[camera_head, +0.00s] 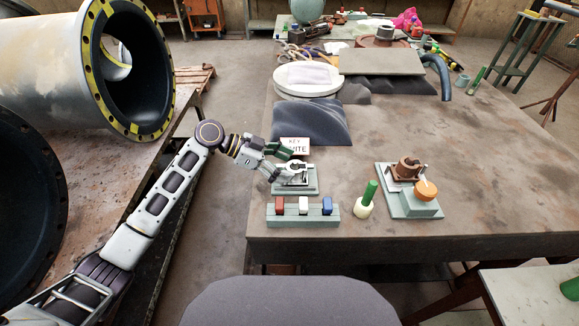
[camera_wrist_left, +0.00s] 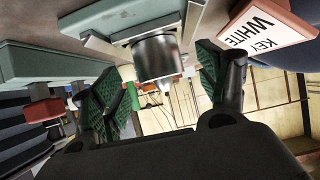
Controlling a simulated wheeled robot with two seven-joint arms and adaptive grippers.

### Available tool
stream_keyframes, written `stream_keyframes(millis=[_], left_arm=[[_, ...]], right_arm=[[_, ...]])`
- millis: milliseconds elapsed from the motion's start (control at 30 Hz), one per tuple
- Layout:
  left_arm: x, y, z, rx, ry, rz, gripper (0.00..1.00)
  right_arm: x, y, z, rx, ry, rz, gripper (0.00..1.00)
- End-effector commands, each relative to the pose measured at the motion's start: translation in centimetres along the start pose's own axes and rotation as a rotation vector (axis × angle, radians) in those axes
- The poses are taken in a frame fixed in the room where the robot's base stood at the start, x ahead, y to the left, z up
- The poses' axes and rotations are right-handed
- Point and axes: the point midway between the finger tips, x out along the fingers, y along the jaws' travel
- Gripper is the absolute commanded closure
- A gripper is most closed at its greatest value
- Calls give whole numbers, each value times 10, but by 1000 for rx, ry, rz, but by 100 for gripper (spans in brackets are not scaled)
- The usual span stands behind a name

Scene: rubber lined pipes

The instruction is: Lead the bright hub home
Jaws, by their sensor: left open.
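A shiny metal hub (camera_wrist_left: 157,55) stands on a pale plate over a grey-green base; in the head view, the hub (camera_head: 298,168) is partly covered by my gripper. My left gripper (camera_head: 282,162) is open around it. In the left wrist view, the fingers of the gripper (camera_wrist_left: 163,88) with green pads stand on either side of the hub, with gaps. A sign (camera_head: 295,147) reading "KEY WHITE" stands behind it. A green-grey block (camera_head: 303,221) carries a red, a white (camera_head: 303,204) and a blue key. A second fixture (camera_head: 413,212) at right holds a brown hub (camera_head: 407,168) and an orange knob (camera_head: 426,190). My right gripper is not in view.
A green peg in a cream base (camera_head: 364,208) stands between the key block and the right fixture. A dark cloth (camera_head: 305,122) and a round white dish (camera_head: 308,88) lie behind. Big flanged pipes (camera_head: 120,65) stand at left.

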Motion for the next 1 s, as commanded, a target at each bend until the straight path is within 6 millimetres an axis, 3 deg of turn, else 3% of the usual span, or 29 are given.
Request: stream_keyframes(millis=[500,1000], left_arm=[[-54,0,0,0,0,-1,25],[-59,0,0,1,1,0,25]], right_arm=[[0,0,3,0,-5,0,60],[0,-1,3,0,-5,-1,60]])
